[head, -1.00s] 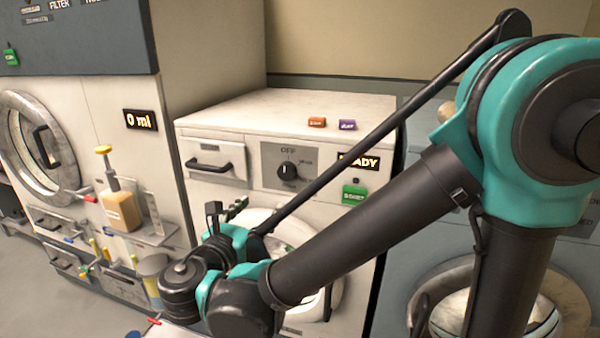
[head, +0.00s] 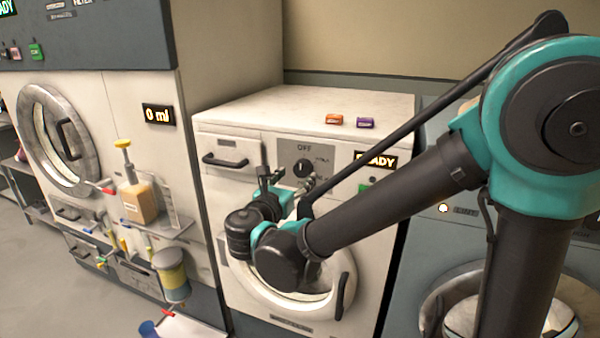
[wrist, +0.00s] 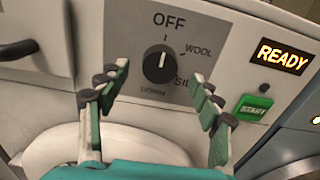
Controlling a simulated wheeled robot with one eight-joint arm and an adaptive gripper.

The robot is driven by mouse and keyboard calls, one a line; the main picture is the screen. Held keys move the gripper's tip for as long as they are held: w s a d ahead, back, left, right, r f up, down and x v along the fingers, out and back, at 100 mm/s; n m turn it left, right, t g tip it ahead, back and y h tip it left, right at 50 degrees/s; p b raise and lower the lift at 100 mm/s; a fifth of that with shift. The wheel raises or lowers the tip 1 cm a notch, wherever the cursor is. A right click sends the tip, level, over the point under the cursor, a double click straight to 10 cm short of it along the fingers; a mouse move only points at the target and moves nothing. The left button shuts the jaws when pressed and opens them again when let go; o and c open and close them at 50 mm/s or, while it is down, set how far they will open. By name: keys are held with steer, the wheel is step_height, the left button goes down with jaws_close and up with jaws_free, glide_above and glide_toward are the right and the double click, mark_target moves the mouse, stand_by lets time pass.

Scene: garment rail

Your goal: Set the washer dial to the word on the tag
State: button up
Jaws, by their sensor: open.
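The washer dial (wrist: 159,67) is a black round knob on a grey panel (wrist: 185,25) with the words OFF at top, WOOL at upper right, a partly covered word starting SI at lower right, and a blurred word below. Its white mark points up towards OFF. It also shows in the head view (head: 303,167) on the white washer (head: 225,185). My gripper (wrist: 158,75) is open and empty, its fingers on either side of the dial in the wrist view; contact cannot be told. I see no tag that I can read.
A READY display (wrist: 283,57) and green START button (wrist: 254,108) are right of the dial. An orange block (head: 334,119) and a purple block (head: 366,123) lie on the washer top. A drawer (head: 231,152) is left of the panel. A bottle (head: 138,198) stands on a shelf further left.

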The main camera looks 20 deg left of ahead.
mark_target(301, 171)
steer(key=shift+w+d, duration=0.15)
steer(key=shift+w, duration=1.65)
steer(key=shift+c, duration=0.4)
steer(key=c, duration=1.1)
